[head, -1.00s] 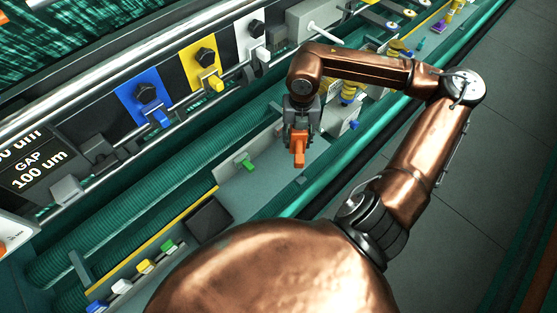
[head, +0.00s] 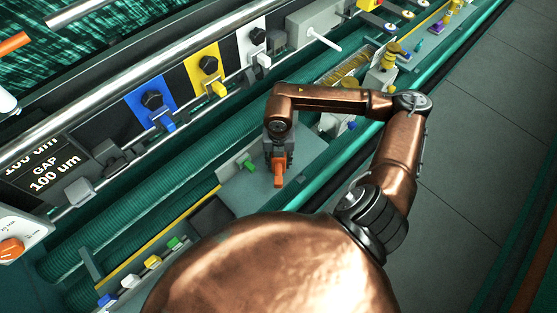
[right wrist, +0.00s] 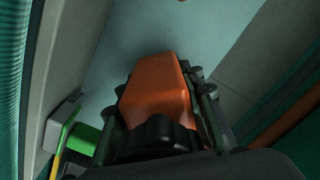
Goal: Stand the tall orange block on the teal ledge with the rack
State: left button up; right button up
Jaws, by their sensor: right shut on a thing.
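The orange block (head: 279,176) is held upright in my right gripper (head: 278,160), which is shut on it and points down over the pale teal ledge (head: 309,158). In the right wrist view the orange block (right wrist: 158,88) sits between the two dark fingers, with the ledge surface (right wrist: 165,30) beyond it. I cannot tell whether its lower end touches the ledge. A small green-tipped bracket (head: 247,164) is just left of the gripper; its green part also shows in the right wrist view (right wrist: 82,141). My left gripper is not in view.
A row of small coloured clips (head: 152,262) and a dark square recess (head: 208,217) lie along the ledge at lower left. Blue (head: 149,103), yellow (head: 207,68) and white panels with knobs stand behind. A grey wall edges the ledge. Grey floor is at right.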

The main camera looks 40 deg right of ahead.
jog(key=o, duration=1)
jog(key=shift+f, duration=0.15)
jog(key=o, duration=0.4)
jog(key=shift+o, duration=0.2)
notch_tip(320, 180, up, 12)
jog(key=b, duration=0.3)
jog(key=shift+r, duration=0.2)
jog(key=shift+a+f, duration=0.1)
